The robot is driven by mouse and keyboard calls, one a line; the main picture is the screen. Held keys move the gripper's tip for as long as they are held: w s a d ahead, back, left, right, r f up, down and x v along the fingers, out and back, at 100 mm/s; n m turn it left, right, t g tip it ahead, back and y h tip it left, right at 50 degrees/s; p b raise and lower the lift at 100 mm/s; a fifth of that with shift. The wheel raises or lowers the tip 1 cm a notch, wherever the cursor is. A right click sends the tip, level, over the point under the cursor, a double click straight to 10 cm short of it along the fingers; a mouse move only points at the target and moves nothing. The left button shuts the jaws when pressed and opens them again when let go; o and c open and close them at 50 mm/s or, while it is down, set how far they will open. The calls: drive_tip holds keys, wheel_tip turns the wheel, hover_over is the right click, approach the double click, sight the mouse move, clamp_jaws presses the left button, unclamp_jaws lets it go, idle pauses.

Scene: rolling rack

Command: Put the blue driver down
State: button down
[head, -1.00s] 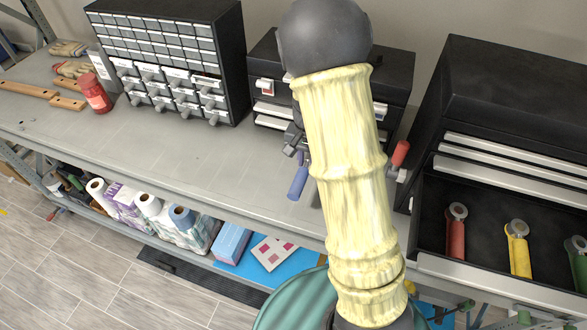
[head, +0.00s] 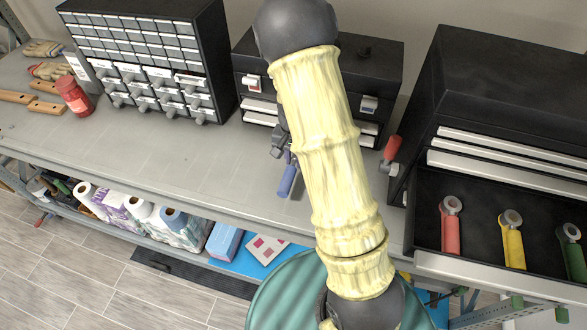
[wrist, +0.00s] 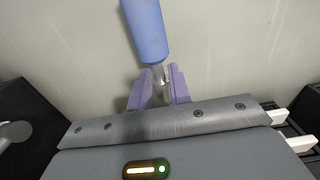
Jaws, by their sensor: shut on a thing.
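The blue driver (head: 287,181) has a blue handle and a pale metal shank. It is low over, or on, the grey bench top (head: 190,160); I cannot tell whether it touches. My gripper (head: 291,158) is mostly hidden behind my arm in the head view. In the wrist view my gripper's purple fingers (wrist: 158,88) are shut around the driver's shank, and the blue handle (wrist: 146,30) points away from them.
A drawer cabinet (head: 155,50), a black toolbox (head: 375,60) and a red jar (head: 73,96) stand on the bench. A red-handled tool (head: 390,150) is to the right. An open drawer (head: 480,265) holds red, yellow and green tools. Bench left of the driver is clear.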

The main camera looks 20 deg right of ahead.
sight(294, 170)
drive_tip(key=shift+f, duration=0.55)
drive_tip(key=shift+f+p, duration=0.6)
drive_tip(key=shift+f, duration=1.5)
drive_tip(key=shift+f, duration=0.15)
drive_tip(key=c, duration=1.3)
unclamp_jaws()
wheel_tip(294, 170, up, 12)
drive_tip(key=b, duration=0.2)
drive_tip(key=shift+r, duration=0.2)
